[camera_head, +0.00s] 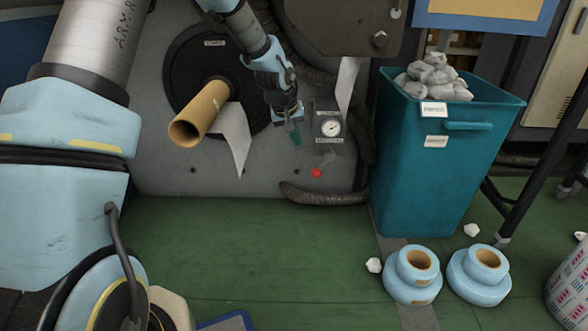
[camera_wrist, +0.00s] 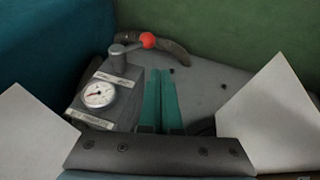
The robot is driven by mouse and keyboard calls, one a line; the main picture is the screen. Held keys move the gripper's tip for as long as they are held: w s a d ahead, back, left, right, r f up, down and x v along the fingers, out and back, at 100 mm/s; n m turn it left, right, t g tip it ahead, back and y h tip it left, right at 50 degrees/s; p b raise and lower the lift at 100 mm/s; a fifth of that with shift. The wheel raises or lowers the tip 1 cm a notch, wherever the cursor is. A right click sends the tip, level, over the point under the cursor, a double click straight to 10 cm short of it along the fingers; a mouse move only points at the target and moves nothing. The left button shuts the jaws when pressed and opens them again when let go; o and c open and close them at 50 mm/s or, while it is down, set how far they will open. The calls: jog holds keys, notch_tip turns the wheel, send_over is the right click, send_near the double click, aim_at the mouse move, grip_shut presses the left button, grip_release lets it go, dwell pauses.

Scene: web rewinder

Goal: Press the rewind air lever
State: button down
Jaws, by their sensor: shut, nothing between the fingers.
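The rewind air lever shows as a red ball knob (camera_head: 316,173) on a short grey arm below a gauge box (camera_head: 328,128) on the grey machine panel. In the wrist view the red knob (camera_wrist: 147,40) is at the top, beyond the gauge box (camera_wrist: 97,97) on the left. My gripper (camera_head: 295,133) is just left of the gauge box and above the knob in the head view. Its green fingers (camera_wrist: 160,100) are together, with nothing between them. The fingers are apart from the lever.
A cardboard core (camera_head: 200,113) sticks out of the dark round plate, with white web hanging beside it. A teal bin (camera_head: 420,165) of crumpled paper stands right. A dark hose (camera_head: 325,195) runs below the knob. Blue rolls (camera_head: 411,285) sit on the green floor.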

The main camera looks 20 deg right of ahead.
jog(key=shift+w, duration=0.2)
jog(key=shift+f, duration=0.15)
jog(key=b, duration=0.4)
send_near(321, 168)
jog(key=w+a+f, duration=0.3)
jog(key=w+f, duration=0.1)
jog(key=f, duration=0.1)
jog(key=d+f+b, duration=0.1)
jog(key=s+d+f+b, duration=0.1)
jog(key=shift+d, duration=0.4)
